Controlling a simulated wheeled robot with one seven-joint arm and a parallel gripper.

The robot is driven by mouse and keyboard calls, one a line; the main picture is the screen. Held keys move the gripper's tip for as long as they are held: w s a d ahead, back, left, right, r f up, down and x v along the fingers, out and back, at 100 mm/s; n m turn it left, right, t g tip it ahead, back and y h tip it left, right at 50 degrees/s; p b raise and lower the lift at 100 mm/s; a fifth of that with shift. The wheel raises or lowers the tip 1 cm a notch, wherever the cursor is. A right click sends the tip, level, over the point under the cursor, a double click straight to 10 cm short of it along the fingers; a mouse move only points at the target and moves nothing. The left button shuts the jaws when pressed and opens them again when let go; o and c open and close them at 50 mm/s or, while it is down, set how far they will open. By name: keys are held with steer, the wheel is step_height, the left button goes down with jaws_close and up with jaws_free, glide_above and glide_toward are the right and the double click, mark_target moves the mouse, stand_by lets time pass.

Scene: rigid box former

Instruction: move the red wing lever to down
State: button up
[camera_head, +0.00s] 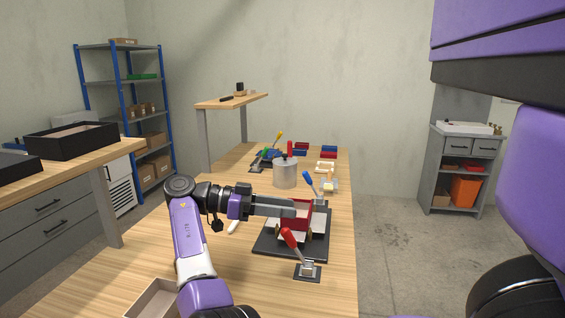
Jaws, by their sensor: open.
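A lever with a red handle (291,238) stands on a small dark base plate (307,271) at the near right of the table, its handle leaning up and to the left. Another red handle (290,148) stands upright farther back, behind a grey cylinder. I cannot tell from this view which is named the red wing lever. My gripper (304,210) reaches in from the left, open, over the black plate with a red and white former. It is beyond the near red handle and apart from it. The fingertips are small and overlap the red part, so contact there is unclear.
The black plate (266,246) carries the red former (303,229). A blue-handled lever (308,180) stands just behind it.

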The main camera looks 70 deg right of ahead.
step_height(320, 180, up, 13)
stand_by(0.3)
